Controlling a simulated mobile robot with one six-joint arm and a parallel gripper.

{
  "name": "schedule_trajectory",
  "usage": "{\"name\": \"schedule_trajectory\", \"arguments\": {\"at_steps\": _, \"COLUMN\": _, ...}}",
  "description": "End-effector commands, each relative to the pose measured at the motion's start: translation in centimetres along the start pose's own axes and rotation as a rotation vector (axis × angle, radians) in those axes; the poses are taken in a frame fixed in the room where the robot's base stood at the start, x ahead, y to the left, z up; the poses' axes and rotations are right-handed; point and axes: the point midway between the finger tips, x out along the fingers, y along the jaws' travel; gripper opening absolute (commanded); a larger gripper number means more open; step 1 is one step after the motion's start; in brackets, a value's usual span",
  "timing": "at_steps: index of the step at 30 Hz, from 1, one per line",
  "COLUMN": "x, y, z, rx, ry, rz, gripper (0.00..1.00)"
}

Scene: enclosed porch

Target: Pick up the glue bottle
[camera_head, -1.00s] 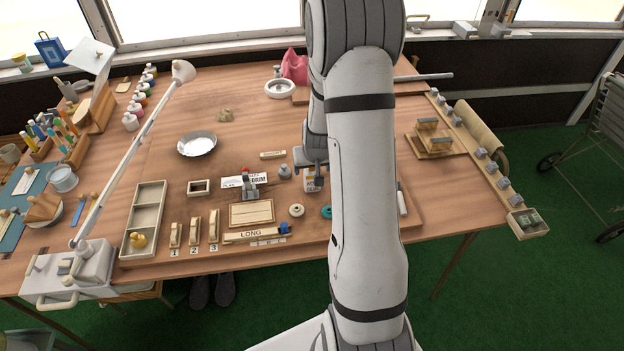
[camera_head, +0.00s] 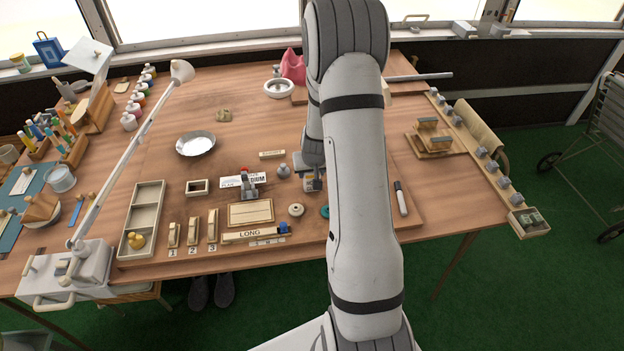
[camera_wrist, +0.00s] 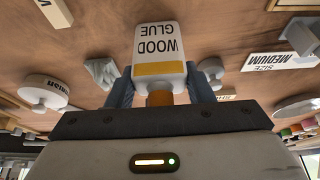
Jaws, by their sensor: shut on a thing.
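The glue bottle (camera_wrist: 158,45) is white with a yellow band and an orange nozzle. Its label reads WOOD GLUE, upside down in the wrist view. My gripper (camera_wrist: 160,88) is shut on it, with one dark finger on each side and the nozzle pointing toward the palm. In the head view, only a small part of the bottle (camera_head: 308,186) shows beside my arm, by my gripper (camera_head: 311,179). I cannot tell whether its base touches the table.
Close to the left stand a small grey weight (camera_head: 283,171) and a stamp on the MEDIUM card (camera_head: 232,181). A marker (camera_head: 401,198) lies to the right. Bare wood (camera_head: 245,120) extends behind.

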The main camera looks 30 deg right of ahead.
Motion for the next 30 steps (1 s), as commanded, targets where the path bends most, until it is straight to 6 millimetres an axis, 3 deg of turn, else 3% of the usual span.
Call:
{"name": "schedule_trajectory", "arguments": {"at_steps": 8, "x": 0.0, "y": 0.0, "z": 0.0, "rx": 0.000, "ry": 0.000, "rz": 0.000, "gripper": 0.21}}
{"name": "schedule_trajectory", "arguments": {"at_steps": 16, "x": -0.5, "y": -0.1, "z": -0.2, "rx": -0.001, "ry": 0.001, "rz": 0.000, "gripper": 0.21}}
{"name": "schedule_trajectory", "arguments": {"at_steps": 30, "x": -7.7, "y": -0.1, "z": -3.3, "rx": -0.002, "ry": 0.006, "rz": -0.001, "gripper": 0.21}}
